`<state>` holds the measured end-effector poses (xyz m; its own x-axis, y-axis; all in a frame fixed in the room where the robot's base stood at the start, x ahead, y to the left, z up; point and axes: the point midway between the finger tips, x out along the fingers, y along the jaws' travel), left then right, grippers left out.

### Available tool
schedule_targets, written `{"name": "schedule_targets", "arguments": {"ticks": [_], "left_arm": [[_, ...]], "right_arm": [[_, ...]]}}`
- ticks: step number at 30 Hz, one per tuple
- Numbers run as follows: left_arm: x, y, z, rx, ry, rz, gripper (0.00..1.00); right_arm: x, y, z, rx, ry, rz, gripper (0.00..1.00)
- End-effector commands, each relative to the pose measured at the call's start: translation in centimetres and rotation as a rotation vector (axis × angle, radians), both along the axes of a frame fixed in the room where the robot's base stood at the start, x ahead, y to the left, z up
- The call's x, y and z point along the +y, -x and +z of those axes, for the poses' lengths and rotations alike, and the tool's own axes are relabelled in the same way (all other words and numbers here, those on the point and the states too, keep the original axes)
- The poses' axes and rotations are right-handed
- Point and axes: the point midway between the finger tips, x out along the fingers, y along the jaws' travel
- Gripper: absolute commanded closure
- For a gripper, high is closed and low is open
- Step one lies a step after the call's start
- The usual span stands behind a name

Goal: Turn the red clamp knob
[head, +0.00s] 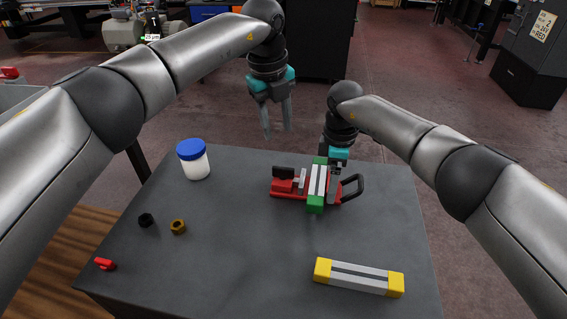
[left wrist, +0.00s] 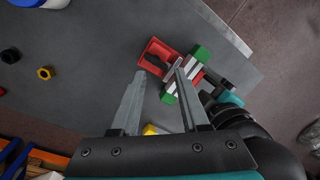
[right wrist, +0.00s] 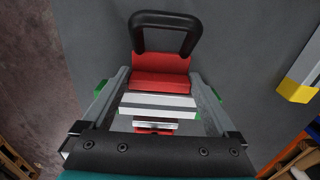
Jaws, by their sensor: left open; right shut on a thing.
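A small red knob-shaped piece (head: 105,264) lies at the table's near left corner; I cannot tell whether it is the clamp knob. A red tool (head: 289,186) with a black loop handle (head: 352,187) lies right of centre. A bar with grey-white strips and green ends (head: 315,205) lies across it. My right gripper (head: 333,185) is shut on the tool's red block (right wrist: 160,62), between bar and handle; its fingers partly hide the bar's green ends in the right wrist view. My left gripper (head: 277,130) is open and empty, raised above the far edge.
A white jar with a blue lid (head: 194,162) stands at the far left of the table. A yellow-ended grey bar (head: 359,277) lies near the front right. The dark table (head: 240,250) is clear at front centre.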

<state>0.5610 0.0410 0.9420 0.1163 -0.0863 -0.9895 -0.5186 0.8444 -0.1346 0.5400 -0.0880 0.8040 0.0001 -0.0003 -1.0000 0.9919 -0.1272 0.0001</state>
Motion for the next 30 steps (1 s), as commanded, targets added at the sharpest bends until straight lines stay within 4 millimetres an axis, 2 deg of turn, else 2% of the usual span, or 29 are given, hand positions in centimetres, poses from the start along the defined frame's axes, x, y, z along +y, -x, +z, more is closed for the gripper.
{"name": "schedule_targets", "arguments": {"ticks": [9, 15, 20, 23, 30], "left_arm": [[-1.0, 0.2, 1.0, 0.108, -0.013, 0.581, 0.55], [-1.2, 0.5, 1.4, 0.139, -0.026, 0.813, 0.55], [-1.3, 0.7, 1.2, 0.149, -0.030, 0.884, 0.55], [-1.3, 0.7, 0.4, 0.150, -0.032, 0.893, 0.55], [-1.3, 0.8, -4.2, 0.152, -0.032, 0.891, 0.55]], "right_arm": [[0.0, -0.1, 0.1, -0.002, -0.001, 0.000, 0.95], [0.0, -0.1, 0.1, -0.002, -0.002, 0.000, 0.95], [0.1, -0.1, 0.1, -0.002, -0.002, 0.000, 0.95], [0.1, -0.1, 0.1, -0.002, -0.002, 0.000, 0.95], [0.1, -0.1, 0.1, -0.002, -0.002, 0.000, 0.95]]}}
